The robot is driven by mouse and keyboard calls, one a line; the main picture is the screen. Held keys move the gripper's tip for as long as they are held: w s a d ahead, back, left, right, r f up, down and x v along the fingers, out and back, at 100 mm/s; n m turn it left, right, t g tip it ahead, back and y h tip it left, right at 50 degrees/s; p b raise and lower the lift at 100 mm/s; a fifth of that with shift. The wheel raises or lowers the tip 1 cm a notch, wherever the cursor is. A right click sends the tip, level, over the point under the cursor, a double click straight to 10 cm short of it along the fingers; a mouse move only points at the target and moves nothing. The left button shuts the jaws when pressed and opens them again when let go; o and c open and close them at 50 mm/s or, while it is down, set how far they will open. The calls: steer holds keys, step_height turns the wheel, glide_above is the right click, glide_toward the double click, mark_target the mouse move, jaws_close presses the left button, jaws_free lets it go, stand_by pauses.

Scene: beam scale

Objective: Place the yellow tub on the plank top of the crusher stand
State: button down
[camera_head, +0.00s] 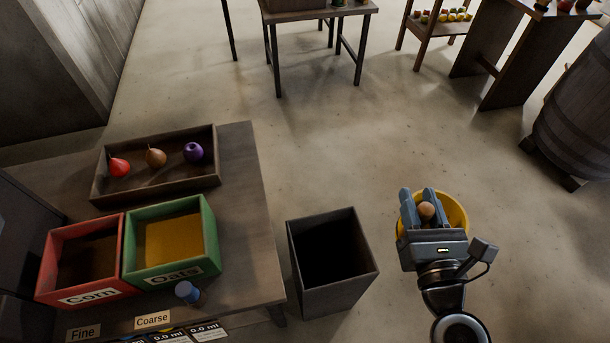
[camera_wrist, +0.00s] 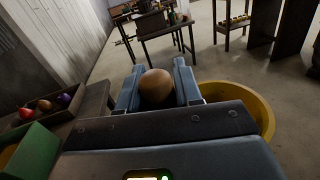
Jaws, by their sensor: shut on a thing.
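The yellow tub (camera_head: 457,210) is at the lower right of the head view, beneath and around my gripper (camera_head: 418,194), over the floor. In the wrist view its rim (camera_wrist: 240,88) shows to the right, behind the jaws. My gripper (camera_wrist: 158,66) is shut on a brown round knob (camera_wrist: 156,87) that sits between its two blue-grey fingers. The join between knob and tub is hidden by my gripper. A slab-legged dark wooden stand (camera_head: 490,62) is at the upper right. I cannot tell whether it is the crusher stand.
A work table (camera_head: 245,175) on the left holds a fruit tray (camera_head: 100,190), a red Corn box (camera_head: 47,262) and a green Oats box (camera_head: 213,235). A dark open bin (camera_head: 335,293) stands left of my gripper. A barrel (camera_head: 575,115) is far right. The middle floor is clear.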

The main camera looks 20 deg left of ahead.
steer(key=s+a+r+n+g+y+b, duration=0.2)
steer(key=s+a+n+g+y+b, duration=0.3)
steer(key=s+a, duration=0.65)
steer(key=s+a+r+n+g+y+b, duration=0.2)
steer(key=s+a+n+g+y, duration=0.55)
steer(key=a, duration=0.65)
steer(key=w+a+f+b, duration=0.2)
steer(key=w+a+f, duration=0.1)
steer(key=a+f, duration=0.1)
steer(key=w+a+f+h+b, duration=0.1)
steer(key=w+a+f+b, duration=0.1)
steer(key=f, duration=0.4)
steer(key=shift+w+a+f+m, duration=0.4)
steer(key=shift+w+a, duration=0.35)
steer(key=shift+a, duration=0.3)
steer(key=shift+g, duration=0.25)
steer(key=c, duration=0.8)
jaws_free()
steer(key=shift+o, duration=0.2)
